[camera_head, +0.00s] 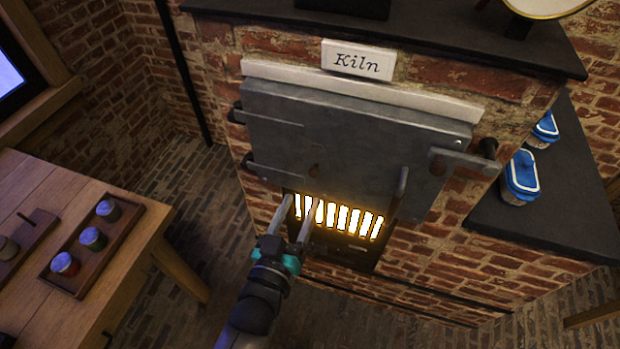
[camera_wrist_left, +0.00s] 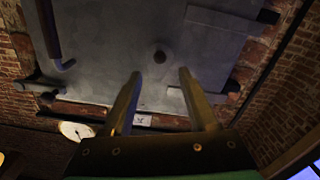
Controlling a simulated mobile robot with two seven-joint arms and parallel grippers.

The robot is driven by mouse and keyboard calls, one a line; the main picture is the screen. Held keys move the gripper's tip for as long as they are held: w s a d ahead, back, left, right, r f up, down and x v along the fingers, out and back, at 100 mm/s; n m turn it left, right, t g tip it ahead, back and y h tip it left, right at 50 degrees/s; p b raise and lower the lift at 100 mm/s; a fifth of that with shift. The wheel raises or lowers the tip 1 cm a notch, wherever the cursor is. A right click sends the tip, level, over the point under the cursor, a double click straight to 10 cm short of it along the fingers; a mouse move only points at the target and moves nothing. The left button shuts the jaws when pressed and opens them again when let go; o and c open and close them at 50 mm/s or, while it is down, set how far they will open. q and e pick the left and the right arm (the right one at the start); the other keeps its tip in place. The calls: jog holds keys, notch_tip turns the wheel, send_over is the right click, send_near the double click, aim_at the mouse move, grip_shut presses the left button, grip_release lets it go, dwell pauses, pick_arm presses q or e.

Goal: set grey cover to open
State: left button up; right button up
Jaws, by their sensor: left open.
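The grey cover (camera_head: 350,140) is a flat metal door on the front of the brick kiln, under a white "Kiln" sign (camera_head: 358,60). Hinge straps are on its left, a latch (camera_head: 462,160) and a bar handle (camera_head: 398,194) on its right. It looks shut, with a glowing grate below. It also fills much of the left wrist view (camera_wrist_left: 105,50), with a small dark round spot (camera_wrist_left: 160,57) on it. My left gripper (camera_head: 300,207) is open and empty, in front of the door's lower left edge. Contact cannot be told. My right gripper is not in view.
The glowing grate (camera_head: 338,216) is just beyond my left fingers. A wooden table (camera_head: 120,225) with trays of small jars stands at the left. A dark side shelf (camera_head: 530,223) at the right holds blue-lidded containers (camera_head: 521,176). Brick floor between table and kiln is clear.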

aim_at(312, 176)
pick_arm(q)
jog(key=x, duration=0.7)
grip_shut()
dwell(0.5)
jog(key=shift+f, duration=0.1)
dwell(0.8)
